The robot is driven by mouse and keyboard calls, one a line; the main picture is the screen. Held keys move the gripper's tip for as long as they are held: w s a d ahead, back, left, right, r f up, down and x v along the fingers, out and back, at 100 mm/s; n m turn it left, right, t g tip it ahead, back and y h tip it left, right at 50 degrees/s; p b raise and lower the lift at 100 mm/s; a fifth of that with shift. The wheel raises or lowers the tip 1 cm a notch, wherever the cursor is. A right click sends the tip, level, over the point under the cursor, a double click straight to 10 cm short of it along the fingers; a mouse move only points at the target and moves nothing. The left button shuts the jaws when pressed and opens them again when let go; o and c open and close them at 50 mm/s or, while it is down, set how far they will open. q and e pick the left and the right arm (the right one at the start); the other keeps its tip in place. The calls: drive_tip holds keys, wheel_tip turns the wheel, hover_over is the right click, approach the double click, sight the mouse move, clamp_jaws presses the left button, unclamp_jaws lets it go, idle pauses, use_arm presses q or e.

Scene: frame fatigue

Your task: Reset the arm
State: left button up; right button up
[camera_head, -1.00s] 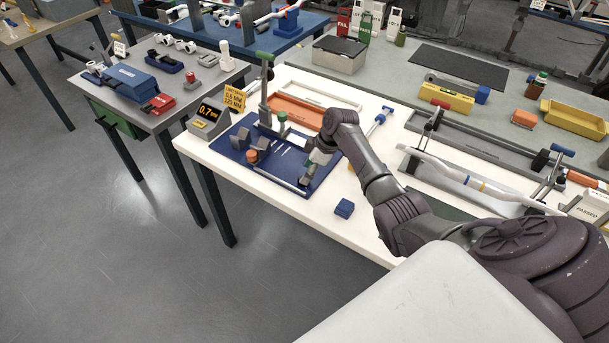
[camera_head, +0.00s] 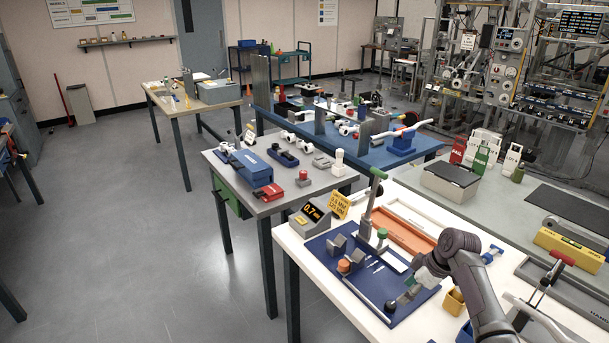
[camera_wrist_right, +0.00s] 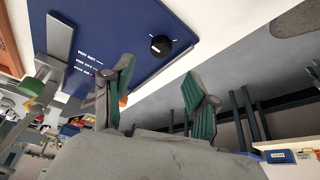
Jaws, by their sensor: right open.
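My right arm (camera_head: 475,285) comes in from the lower right, bent at the wrist over the white table. My right gripper (camera_head: 408,292) hangs over the right part of a blue fixture board (camera_head: 352,292). In the right wrist view the gripper (camera_wrist_right: 160,80) shows two green-padded fingers spread apart with nothing between them. The blue board (camera_wrist_right: 110,25) with a black knob (camera_wrist_right: 160,45) lies beyond the fingers in that view. My left gripper is not in view.
An orange tray (camera_head: 405,236) lies behind. A grey table (camera_head: 235,192) with parts is at left. Open floor (camera_head: 150,260) lies left of the tables.

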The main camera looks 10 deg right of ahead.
drive_tip(key=shift+m+g+h, duration=0.3)
drive_tip(key=shift+g+h, duration=0.1)
drive_tip(key=shift+h, duration=0.3)
drive_tip(key=s+a+f, duration=0.1)
drive_tip(key=s, duration=0.1)
drive_tip(key=s+a+f, duration=0.4)
drive_tip(key=shift+s+a+f, duration=0.15)
drive_tip(key=shift+s+f, duration=0.1)
drive_tip(key=shift+s, duration=0.1)
drive_tip(key=s+a+f+m+h, duration=0.1)
drive_tip(key=s+a+f, duration=0.1)
drive_tip(key=s+a, duration=0.55)
drive_tip(key=s+a+r+m+t, duration=0.1)
drive_tip(key=s+a+r+m, duration=0.25)
drive_tip(key=s, duration=0.55)
drive_tip(key=s+a+r+m, duration=0.2)
drive_tip(key=s+a+r, duration=0.15)
drive_tip(key=s, duration=0.55)
wheel_tip(320, 180, down, 26)
drive_tip(key=s+g+b, duration=0.1)
drive_tip(key=s+d+f+g+b, duration=0.1)
drive_tip(key=s+d+f, duration=0.2)
drive_tip(key=s+f, duration=1.4)
drive_tip(key=shift+s+d+f+h, duration=0.15)
drive_tip(key=shift+f+h, duration=0.25)
drive_tip(key=shift+f, duration=0.15)
